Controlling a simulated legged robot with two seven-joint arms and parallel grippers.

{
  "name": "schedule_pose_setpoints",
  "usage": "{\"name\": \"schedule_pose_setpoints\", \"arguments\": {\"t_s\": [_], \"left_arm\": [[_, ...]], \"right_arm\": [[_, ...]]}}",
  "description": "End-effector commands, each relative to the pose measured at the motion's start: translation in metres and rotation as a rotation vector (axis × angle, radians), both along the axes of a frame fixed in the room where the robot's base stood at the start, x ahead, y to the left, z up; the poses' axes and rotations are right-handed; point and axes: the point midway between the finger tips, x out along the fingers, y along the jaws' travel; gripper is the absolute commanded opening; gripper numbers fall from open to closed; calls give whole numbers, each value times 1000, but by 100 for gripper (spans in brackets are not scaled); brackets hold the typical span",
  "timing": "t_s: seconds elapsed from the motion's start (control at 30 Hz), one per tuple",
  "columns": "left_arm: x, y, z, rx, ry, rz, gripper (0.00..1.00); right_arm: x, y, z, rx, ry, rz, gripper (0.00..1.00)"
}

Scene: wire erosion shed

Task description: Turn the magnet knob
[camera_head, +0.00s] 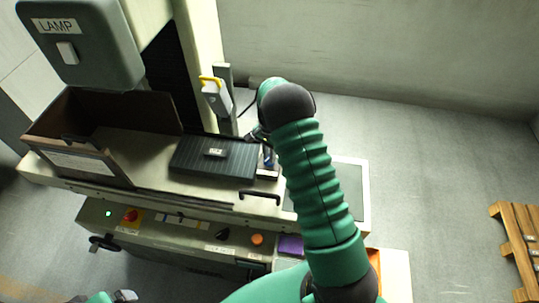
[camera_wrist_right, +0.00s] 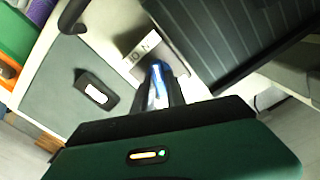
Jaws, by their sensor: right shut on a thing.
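A black ribbed plate (camera_head: 213,157) lies on the machine's table and also shows at upper right in the right wrist view (camera_wrist_right: 235,40). At its right end is a small blue part, which I take to be the magnet knob (camera_wrist_right: 157,80). My right gripper (camera_wrist_right: 158,98) is shut on it, with a dark finger on each side. In the head view the right gripper (camera_head: 266,143) is mostly hidden by my own arm. A pale plate with dark lettering (camera_wrist_right: 141,47) lies just beyond the fingers. My left gripper (camera_head: 102,298) barely shows at the bottom left edge.
An open brown box (camera_head: 75,163) stands left of the ribbed plate. The lamp housing (camera_head: 80,45) hangs above it. A black handle (camera_head: 259,196) is on the table's front edge. A red knob (camera_head: 131,215) and an orange button (camera_head: 257,239) are below. A pallet (camera_head: 518,245) lies right.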

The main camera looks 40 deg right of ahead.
Motion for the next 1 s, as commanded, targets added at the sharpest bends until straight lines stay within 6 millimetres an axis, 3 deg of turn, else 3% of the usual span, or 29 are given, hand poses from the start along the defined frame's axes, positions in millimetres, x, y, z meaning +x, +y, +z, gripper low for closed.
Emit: {"name": "schedule_pose_setpoints", "arguments": {"t_s": [0.4,1.0], "left_arm": [[0,0,1,0,0,0,100],[0,0,1,0,0,0,100]], "right_arm": [[0,1,0,0,0,-251,0],[1,1,-1,2,-1,-309,0]]}}
